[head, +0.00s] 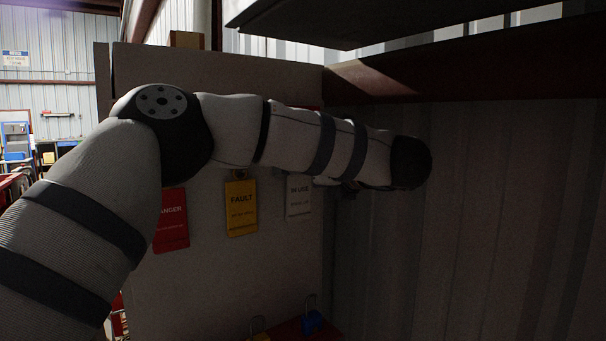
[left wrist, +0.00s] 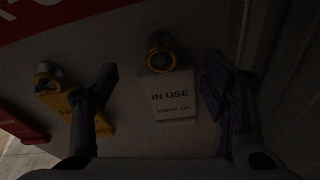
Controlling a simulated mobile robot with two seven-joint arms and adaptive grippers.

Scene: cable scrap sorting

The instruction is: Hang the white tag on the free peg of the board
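The white "IN USE" tag (head: 298,197) is at the right side of the pale board (head: 215,270), face out. In the left wrist view the white tag (left wrist: 173,97) is just under a peg (left wrist: 160,53) with a yellow ring and appears to hang from it. My left gripper (left wrist: 162,95) is open, one finger on each side of the tag with a gap to both. In the head view my left arm crosses the board and hides its upper part; the gripper is mostly hidden behind it. My right gripper is in neither view.
A yellow "FAULT" tag (head: 241,208) and a red "DANGER" tag (head: 171,222) are left of the white tag. Below are a blue padlock (head: 313,322) and a yellow padlock (head: 259,336). A corrugated wall (head: 480,230) stands right of the board.

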